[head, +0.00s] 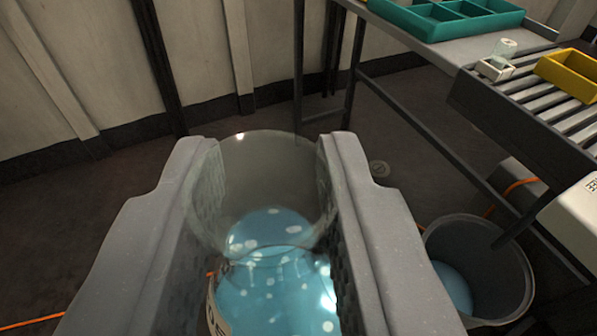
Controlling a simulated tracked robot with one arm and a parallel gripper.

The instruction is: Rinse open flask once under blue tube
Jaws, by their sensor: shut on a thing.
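My gripper (268,150) is shut on a clear glass flask (268,190). The flask's wide round mouth is open and faces up between the two grey jaws. Blue liquid with pale spots shows in its lower part. A pale label with dark letters is partly visible at its lower left. The flask's base is out of view. I see no blue tube in this view.
A dark bucket (512,268) with blue liquid stands on the floor at the right. A slatted table (525,108) carries a yellow tray (572,72) and a small glass vessel (504,48) in a white holder. A teal divided tray (420,26) stands farther back. Orange cable crosses the floor.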

